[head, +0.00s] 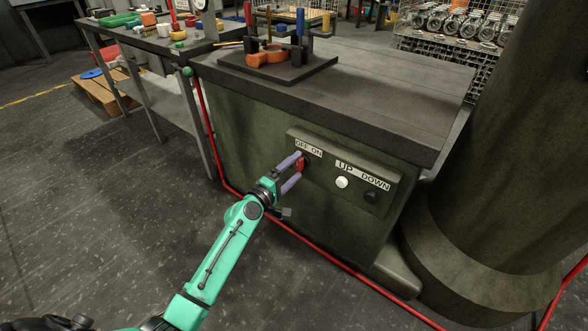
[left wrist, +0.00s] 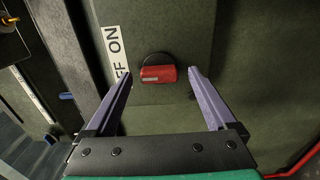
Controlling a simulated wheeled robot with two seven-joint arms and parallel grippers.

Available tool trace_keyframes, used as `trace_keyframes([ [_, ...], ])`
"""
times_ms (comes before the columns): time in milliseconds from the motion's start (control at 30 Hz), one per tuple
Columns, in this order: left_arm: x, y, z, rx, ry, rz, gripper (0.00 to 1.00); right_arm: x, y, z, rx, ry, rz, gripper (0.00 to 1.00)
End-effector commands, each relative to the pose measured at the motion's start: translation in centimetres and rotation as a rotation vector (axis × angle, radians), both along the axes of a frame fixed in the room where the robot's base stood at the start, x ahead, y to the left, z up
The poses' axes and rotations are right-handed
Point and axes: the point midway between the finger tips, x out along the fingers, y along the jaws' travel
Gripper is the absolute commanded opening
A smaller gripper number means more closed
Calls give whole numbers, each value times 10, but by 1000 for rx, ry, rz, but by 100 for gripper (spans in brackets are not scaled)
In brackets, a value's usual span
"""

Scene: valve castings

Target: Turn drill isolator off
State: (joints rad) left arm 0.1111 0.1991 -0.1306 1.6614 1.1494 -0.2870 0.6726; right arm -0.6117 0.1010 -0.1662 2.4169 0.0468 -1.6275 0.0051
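The drill isolator is a red handle on a round black base (head: 301,164), set in the front panel of the green drill cabinet under an OFF ON label (head: 309,148). In the left wrist view the red handle (left wrist: 158,73) lies crosswise to the long side of the label (left wrist: 115,50). My left gripper (head: 296,168) is open at the panel, with one purple finger on each side of the handle. In the left wrist view its fingers (left wrist: 159,78) show a clear gap on both sides of the handle. My right gripper is not in view.
A white UP button (head: 341,182) and a dark DOWN button (head: 371,197) sit right of the isolator. The dark cabinet top (head: 400,80) overhangs the panel. A thick round column (head: 490,190) stands at right. A red pipe (head: 330,258) runs along the cabinet's base.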

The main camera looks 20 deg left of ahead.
Motion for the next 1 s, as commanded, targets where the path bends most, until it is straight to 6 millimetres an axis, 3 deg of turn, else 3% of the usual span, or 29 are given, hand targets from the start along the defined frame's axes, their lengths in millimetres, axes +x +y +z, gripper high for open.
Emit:
trace_keyframes([
  [267, -9, 4, -1, 3, 1, 0, 90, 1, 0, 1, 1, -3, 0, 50],
  [500, -65, 25, -3, 5, 4, -1, 90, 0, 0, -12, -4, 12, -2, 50],
  [567, -82, 32, -4, 6, 4, -2, 90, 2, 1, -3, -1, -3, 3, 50],
  [700, -115, 45, -5, 4, 3, -2, 90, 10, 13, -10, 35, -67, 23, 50],
  [833, -130, 52, -4, 2, 1, 0, 90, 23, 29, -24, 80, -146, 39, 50],
  [1000, -136, 54, 0, 1, 0, -1, 90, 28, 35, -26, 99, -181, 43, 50],
])
